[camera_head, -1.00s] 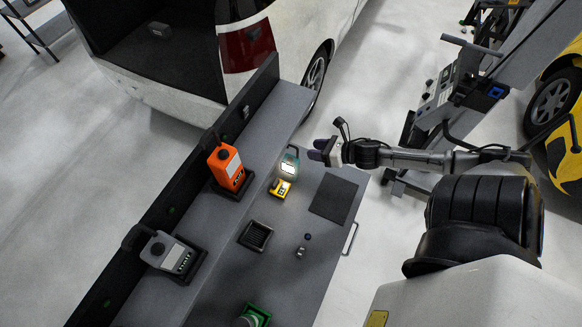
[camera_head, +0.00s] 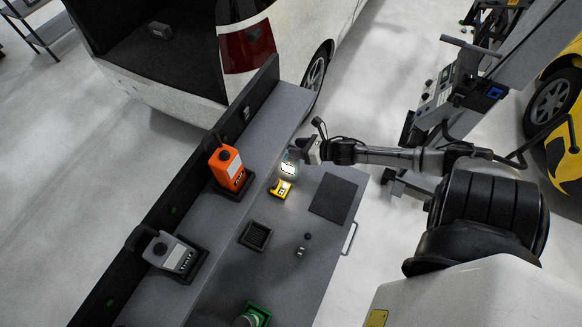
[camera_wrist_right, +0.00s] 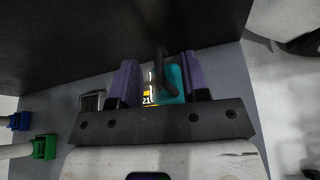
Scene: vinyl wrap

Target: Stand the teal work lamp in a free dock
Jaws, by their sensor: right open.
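The teal work lamp (camera_head: 289,168), with its bright lit panel, stands on the grey bench near its right side. It also shows in the right wrist view (camera_wrist_right: 173,86), with a dark hooked handle in front of it. My right gripper (camera_head: 299,150) is open at the lamp's top. In the right wrist view its purple fingers (camera_wrist_right: 162,76) are on either side of the lamp, the lamp closer to the right finger. I cannot tell if they touch it. An orange lamp (camera_head: 227,165) and a grey lamp (camera_head: 171,252) occupy black docks on the raised ledge. My left gripper is not seen.
A black slatted tray (camera_head: 255,236), a dark mat (camera_head: 333,198), small metal parts (camera_head: 302,251) and a green holder (camera_head: 258,312) are on the bench. A dark back panel (camera_head: 195,157) runs behind the ledge.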

